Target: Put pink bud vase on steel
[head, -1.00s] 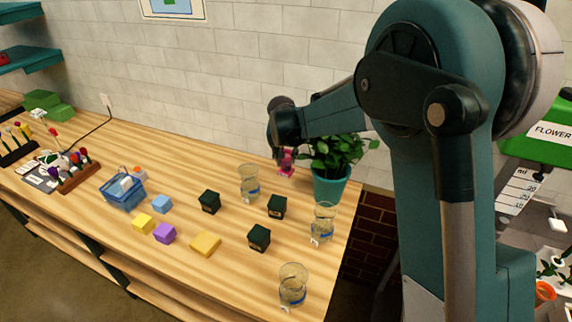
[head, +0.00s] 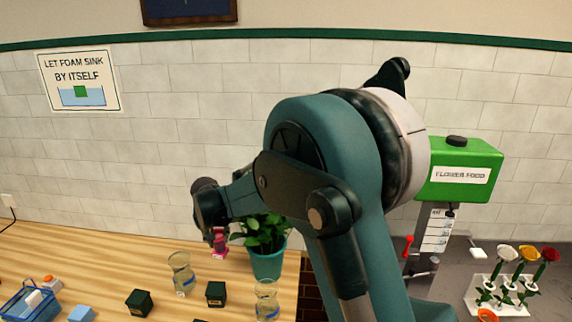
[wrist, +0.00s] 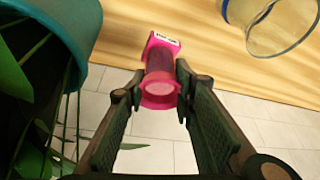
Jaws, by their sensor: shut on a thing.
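The pink bud vase (head: 220,241) stands near the wall at the back of the wooden counter, just left of the potted plant. In the wrist view the vase (wrist: 159,70) sits between the fingers, with its round mouth toward the camera and a small label at its base. My gripper (wrist: 158,82) is shut on it. In the head view my wrist partly hides the upper vase. I cannot tell whether its base touches the wood. A grey counter (head: 455,285), possibly the steel, lies at the right beyond my arm.
The teal plant pot (head: 267,266) is close to the right of the vase. A glass beaker (head: 181,275) and another beaker (head: 267,303) stand in front. A green flower food dispenser (head: 460,168) and a white flower rack (head: 503,291) occupy the grey counter.

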